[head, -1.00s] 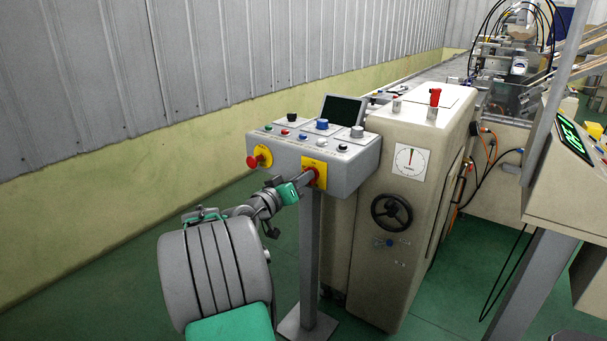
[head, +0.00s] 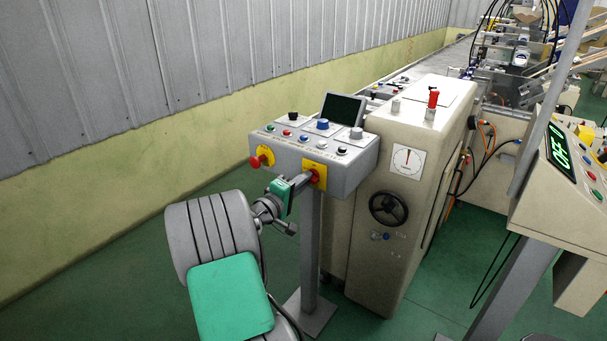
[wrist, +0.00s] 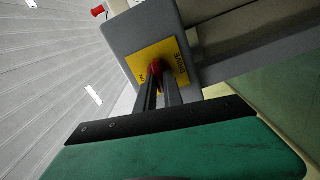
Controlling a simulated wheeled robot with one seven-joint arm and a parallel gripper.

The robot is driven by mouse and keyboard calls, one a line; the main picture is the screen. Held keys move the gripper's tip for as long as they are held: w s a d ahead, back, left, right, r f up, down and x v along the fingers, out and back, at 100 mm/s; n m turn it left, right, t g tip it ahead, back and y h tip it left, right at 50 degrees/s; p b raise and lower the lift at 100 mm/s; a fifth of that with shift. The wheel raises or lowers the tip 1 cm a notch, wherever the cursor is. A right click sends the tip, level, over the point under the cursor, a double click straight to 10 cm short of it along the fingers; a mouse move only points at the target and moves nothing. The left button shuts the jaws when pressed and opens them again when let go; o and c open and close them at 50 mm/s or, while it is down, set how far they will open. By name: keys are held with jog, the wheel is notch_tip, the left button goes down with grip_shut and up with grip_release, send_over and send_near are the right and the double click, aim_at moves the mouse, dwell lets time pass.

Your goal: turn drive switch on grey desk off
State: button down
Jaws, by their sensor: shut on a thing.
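The grey desk (head: 345,182) is a control box on a post, with buttons and knobs on its sloped top. The drive switch (wrist: 155,69) is a red rotary knob on a yellow plate marked DRIVE (wrist: 172,52) on the desk's front face. In the head view the yellow plate (head: 321,168) is partly hidden behind my gripper (head: 308,179). In the wrist view my gripper (wrist: 158,82) has its two dark fingers closed around the red knob. The fingers hide most of the knob, so its exact angle is hard to read.
A red mushroom button (head: 255,162) on a yellow plate sits left on the same front face. A beige machine with a black handwheel (head: 389,208) stands close on the right. A console with a green display (head: 560,153) is at far right. Green floor is clear at left.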

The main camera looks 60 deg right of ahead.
jog(key=shift+n+p, duration=0.6)
jog(key=shift+n, duration=0.3)
jog(key=shift+f, duration=0.1)
jog(key=c, duration=1.5)
grip_release()
jog(key=shift+o, duration=0.2)
jog(key=shift+a, duration=0.1)
jog(key=w+a, duration=0.1)
jog(key=a, duration=0.6)
jog(key=shift+a, duration=0.3)
jog(key=shift+w, duration=0.1)
